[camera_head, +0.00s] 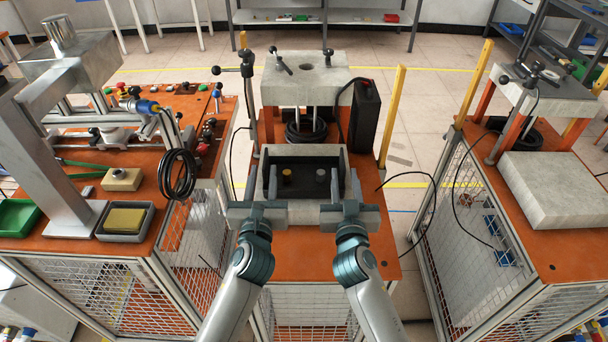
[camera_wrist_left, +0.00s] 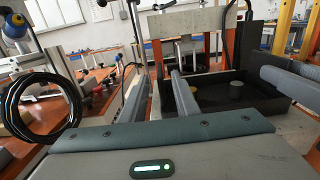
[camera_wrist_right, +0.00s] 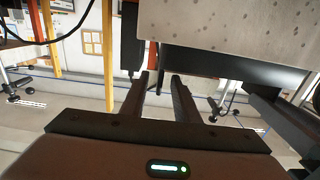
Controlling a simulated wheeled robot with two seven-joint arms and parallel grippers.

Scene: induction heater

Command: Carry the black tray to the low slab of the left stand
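The black tray (camera_head: 303,184) lies on a pale low slab (camera_head: 300,151) on the middle stand. It also shows in the left wrist view (camera_wrist_left: 262,97), with an orange-yellow piece (camera_head: 287,173) and a grey piece (camera_head: 321,175) inside. My left gripper (camera_head: 259,190) is at the tray's left side, fingers apart; in the left wrist view one finger overlaps the tray's left edge. My right gripper (camera_head: 347,190) is at the right side, with a narrow gap between its fingers (camera_wrist_right: 162,82). Neither gripper visibly clamps the tray; the contact is hidden.
Behind the tray stand a raised slab (camera_head: 305,78) and a black box (camera_head: 364,115). The left bench holds a metal press and a cable coil (camera_head: 177,175). The right stand has a bare low slab (camera_head: 560,188). Yellow posts (camera_head: 391,115) flank the middle stand.

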